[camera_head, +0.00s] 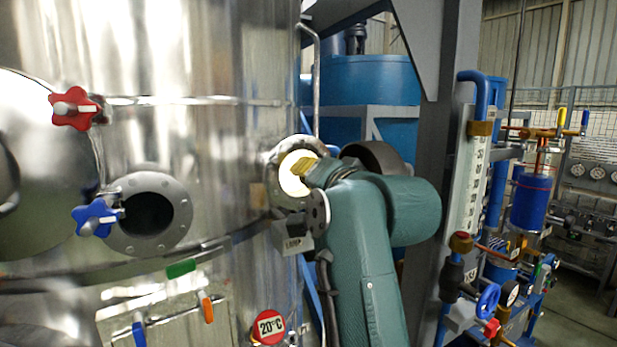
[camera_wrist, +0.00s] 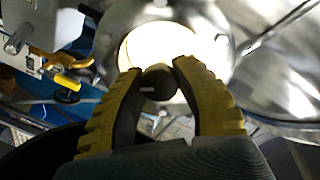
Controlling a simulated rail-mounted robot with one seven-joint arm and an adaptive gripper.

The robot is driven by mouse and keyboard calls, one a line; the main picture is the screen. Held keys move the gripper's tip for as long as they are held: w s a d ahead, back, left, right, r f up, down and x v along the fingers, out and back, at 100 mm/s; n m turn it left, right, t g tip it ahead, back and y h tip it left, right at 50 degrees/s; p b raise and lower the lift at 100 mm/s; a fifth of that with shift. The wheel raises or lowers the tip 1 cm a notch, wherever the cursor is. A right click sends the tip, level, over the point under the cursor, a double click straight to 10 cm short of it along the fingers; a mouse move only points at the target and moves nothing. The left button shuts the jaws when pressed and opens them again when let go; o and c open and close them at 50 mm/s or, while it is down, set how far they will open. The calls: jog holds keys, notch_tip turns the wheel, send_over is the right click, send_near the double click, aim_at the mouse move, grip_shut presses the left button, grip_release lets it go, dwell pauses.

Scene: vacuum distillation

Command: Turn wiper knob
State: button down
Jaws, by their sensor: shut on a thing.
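The wiper knob (camera_wrist: 158,82) is a small dark round knob with a light mark, in front of a bright lit sight glass (camera_wrist: 185,45) in the wrist view. My gripper (camera_wrist: 160,72) has yellow ribbed fingers, one on each side of the knob, shut on it. In the head view the lit sight glass (camera_head: 292,180) sits on the right side of the steel vessel. My gripper (camera_head: 303,168) reaches it there from the right, and the knob is hidden behind the gripper and arm.
The steel vessel (camera_head: 225,60) fills the left, with a red knob (camera_head: 75,108), a blue knob (camera_head: 96,217) and an open flanged port (camera_head: 150,213). A box labelled LAMP (camera_head: 292,240) hangs below the glass. A grey post (camera_head: 428,170) and blue piping stand right of my arm.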

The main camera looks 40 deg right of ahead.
jog(key=shift+n, duration=1.8)
jog(key=c, duration=0.7)
grip_release()
jog(key=f+v, duration=0.1)
jog(key=v, duration=1.1)
jog(key=shift+r, duration=0.3)
jog(key=shift+a, duration=0.1)
